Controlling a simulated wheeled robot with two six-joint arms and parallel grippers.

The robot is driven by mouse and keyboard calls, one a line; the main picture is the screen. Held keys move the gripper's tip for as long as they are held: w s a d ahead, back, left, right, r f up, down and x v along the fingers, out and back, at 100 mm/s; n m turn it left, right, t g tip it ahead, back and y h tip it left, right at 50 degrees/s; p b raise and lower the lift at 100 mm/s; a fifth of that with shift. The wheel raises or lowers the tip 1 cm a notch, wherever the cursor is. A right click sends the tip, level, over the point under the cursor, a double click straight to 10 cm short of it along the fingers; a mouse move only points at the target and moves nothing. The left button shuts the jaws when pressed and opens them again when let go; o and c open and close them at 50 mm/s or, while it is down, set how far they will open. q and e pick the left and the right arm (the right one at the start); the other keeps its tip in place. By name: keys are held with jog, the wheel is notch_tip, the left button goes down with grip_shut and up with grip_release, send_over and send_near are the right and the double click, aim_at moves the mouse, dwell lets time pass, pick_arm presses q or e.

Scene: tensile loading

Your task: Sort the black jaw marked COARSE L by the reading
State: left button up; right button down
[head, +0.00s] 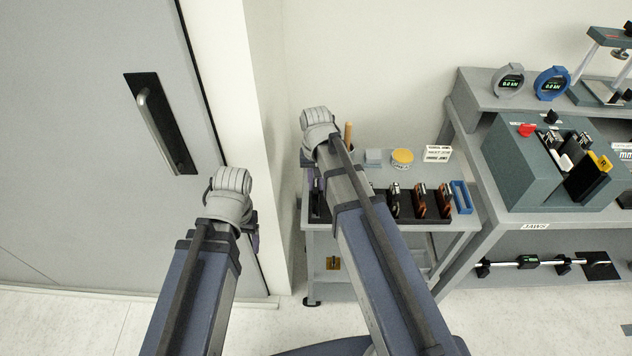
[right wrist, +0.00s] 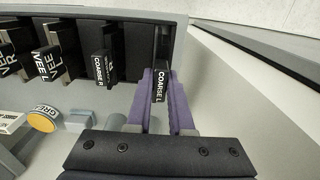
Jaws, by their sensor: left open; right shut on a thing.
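The black jaw marked COARSE L (right wrist: 160,84) stands at the end of the dark rack in the right wrist view. My right gripper (right wrist: 162,100) has its purple fingers shut on this jaw, whose far end reaches into the rack (right wrist: 137,40). In the head view my right gripper (head: 309,172) is over the left end of the rack (head: 436,219), mostly hidden by my arm. My left gripper (head: 254,238) is open in front of the door, away from the trolley, its fingers mostly hidden. A black jaw marked COARSE R (right wrist: 103,70) sits in the neighbouring place.
Other jaws (head: 420,200) stand in the rack. A yellow-topped tin (head: 402,157), a grey block (head: 374,157), a label card (head: 438,153) and a blue tray (head: 461,197) share the trolley top. The bench at right carries grey (head: 508,81) and blue (head: 552,83) gauges.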

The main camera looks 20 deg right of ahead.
jog(key=shift+f+b, duration=1.25)
jog(key=shift+f, duration=0.05)
jog(key=c, duration=0.7)
grip_release()
jog(key=shift+r, duration=0.15)
notch_tip(320, 180, up, 8)
jog(key=p, duration=0.8)
jog(key=shift+f, duration=0.2)
